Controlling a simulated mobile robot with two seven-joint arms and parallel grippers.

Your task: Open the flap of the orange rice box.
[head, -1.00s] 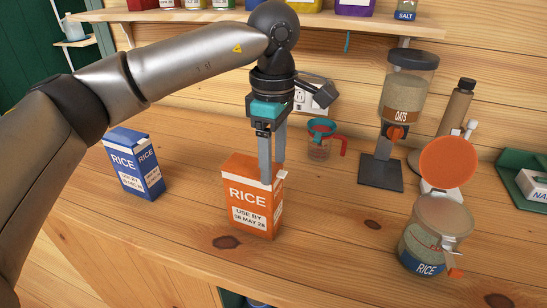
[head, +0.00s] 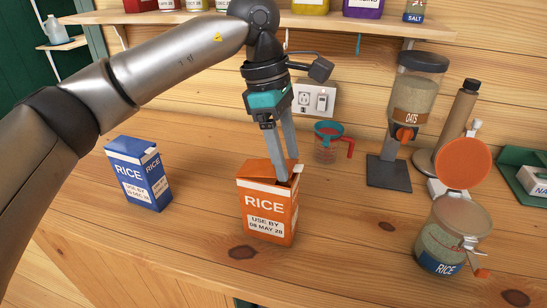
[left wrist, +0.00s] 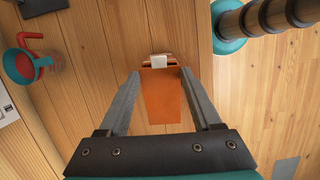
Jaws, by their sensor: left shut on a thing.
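The orange rice box (head: 268,215) stands upright on the wooden counter in the head view, its RICE label facing me. Its top flap (head: 262,169) looks partly lifted, with a dark gap beside the fingertips. My left gripper (head: 288,181) reaches down from above and is shut on the flap at the box's right top edge. In the left wrist view, the fingers (left wrist: 159,72) flank an orange panel (left wrist: 160,97) with a white tab (left wrist: 158,62) at its far end. The exact contact at the fingertips is hard to see. My right gripper is not in view.
A blue rice box (head: 138,172) stands to the left. A measuring cup (head: 326,150) is behind the orange box. An oats dispenser (head: 410,110) and an open rice jar (head: 450,238) stand to the right. A shelf (head: 330,22) runs above; the front counter is clear.

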